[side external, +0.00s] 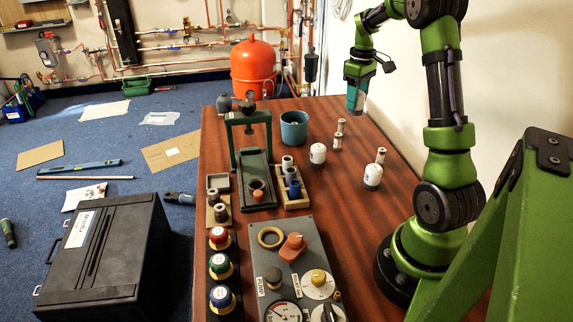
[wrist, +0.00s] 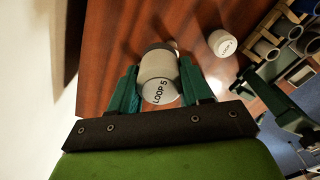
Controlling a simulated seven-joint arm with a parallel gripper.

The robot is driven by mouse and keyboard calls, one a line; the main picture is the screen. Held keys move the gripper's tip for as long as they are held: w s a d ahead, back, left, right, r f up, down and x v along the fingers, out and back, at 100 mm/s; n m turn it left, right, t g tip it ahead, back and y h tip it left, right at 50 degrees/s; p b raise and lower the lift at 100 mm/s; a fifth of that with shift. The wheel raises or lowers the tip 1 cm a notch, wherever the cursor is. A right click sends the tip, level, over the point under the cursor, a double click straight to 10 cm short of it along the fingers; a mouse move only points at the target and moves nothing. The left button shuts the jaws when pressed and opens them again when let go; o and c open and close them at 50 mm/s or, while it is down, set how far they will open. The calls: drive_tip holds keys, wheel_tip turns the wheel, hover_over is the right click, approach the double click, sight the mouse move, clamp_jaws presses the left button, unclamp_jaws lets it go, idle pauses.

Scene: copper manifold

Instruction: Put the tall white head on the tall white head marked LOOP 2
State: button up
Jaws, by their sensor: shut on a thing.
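My gripper (side external: 356,108) is raised above the back right of the brown table in the side view. In the wrist view its green fingers (wrist: 162,90) are shut on a white head (wrist: 157,70) whose label appears to read LOOP 5. In the side view this head (side external: 352,98) is a pale strip between the fingers. Two white heads stand on the table, one nearer the middle (side external: 318,153) and one farther right (side external: 373,176); their markings are too small to read there. One white head (wrist: 222,43) with a partly readable LOOP label shows in the wrist view.
A teal cup (side external: 294,128), a wooden rack of cylinders (side external: 291,187), a green press frame (side external: 256,160) and a grey control panel (side external: 300,262) occupy the left and front. Table beyond the right-hand head is fairly clear.

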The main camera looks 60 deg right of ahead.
drive_tip(key=s+a+r, duration=0.2)
drive_tip(key=a, duration=1.1)
drive_tip(key=s+a+f+m, duration=0.2)
drive_tip(key=s+a+f, duration=0.2)
drive_tip(key=s+a, duration=0.2)
hover_over(318, 146)
drive_tip(key=shift+s+a+f, duration=0.1)
drive_tip(key=shift+s+f, duration=0.1)
drive_tip(key=shift+f, duration=0.25)
drive_tip(key=shift+s+a+f, duration=0.1)
drive_tip(key=shift+s+f, duration=0.1)
drive_tip(key=shift+f, duration=0.2)
drive_tip(key=f, duration=0.2)
drive_tip(key=shift+w+d+f, duration=0.2)
drive_tip(key=shift+w+f, duration=0.15)
drive_tip(key=shift+f, duration=0.45)
drive_tip(key=shift+f, duration=0.15)
drive_tip(key=o, duration=1.1)
